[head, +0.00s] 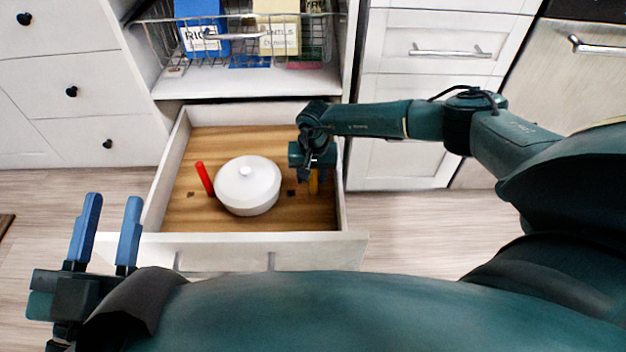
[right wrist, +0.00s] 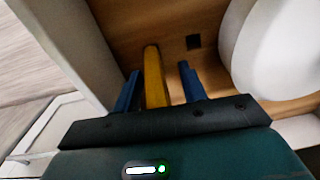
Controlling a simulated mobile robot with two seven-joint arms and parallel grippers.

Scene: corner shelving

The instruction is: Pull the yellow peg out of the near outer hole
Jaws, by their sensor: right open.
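The yellow peg (head: 313,184) stands in the drawer's wooden floor near its right wall, mostly hidden by my right gripper in the head view. In the right wrist view the yellow peg (right wrist: 153,72) rises between the two blue fingers of my right gripper (right wrist: 160,84), with a visible gap to the right finger. The gripper is open around the peg; its hole is hidden. My right gripper (head: 315,174) also shows in the head view, over the drawer's right side. My left gripper (head: 110,232) is open and empty, left of the drawer front.
A white lidded pot (head: 246,187) sits mid-drawer, beside a tilted red peg (head: 204,178). Empty square holes (head: 191,194) show in the drawer floor, one near the yellow peg (right wrist: 193,42). The drawer (head: 155,205) is pulled out. A wire basket (head: 270,40) with boxes is above.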

